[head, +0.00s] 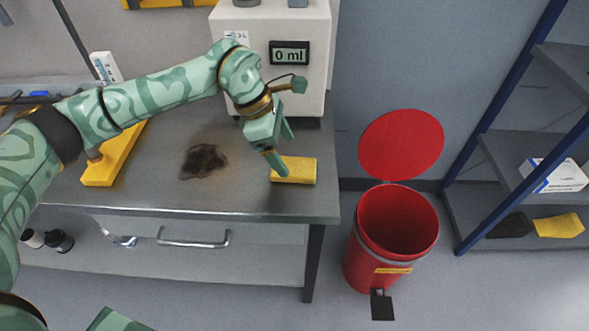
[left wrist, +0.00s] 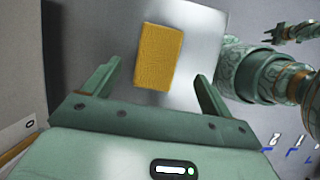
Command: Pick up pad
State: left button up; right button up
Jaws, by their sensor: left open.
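A yellow pad (head: 296,170) lies flat near the front right corner of the grey bench. In the left wrist view the pad (left wrist: 160,57) shows between and beyond my fingers, with clear gaps on both sides. My left gripper (head: 279,151) is open and empty, just above and beside the pad's left end; one finger overlaps the pad's edge in the head view. I cannot tell from the head view whether it touches. My right gripper is not clearly shown in the head view.
A dark brown smudge (head: 203,161) lies on the bench. A white dispenser (head: 284,40) reading 0 ml stands behind the pad. A yellow stand (head: 117,158) is at left. A red bin (head: 397,220) with its lid open and a shelf unit (head: 500,160) stand right.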

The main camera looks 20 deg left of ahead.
aim_at(292, 167)
pick_arm(q)
jog(key=b+x, duration=0.2)
jog(key=x, duration=0.3)
jog(key=shift+w+a+f, duration=0.1)
jog(key=shift+w+f, duration=0.15)
jog(key=shift+f, duration=0.05)
jog(key=shift+r, duration=0.1)
jog(key=shift+s, duration=0.1)
jog(key=c, duration=1.1)
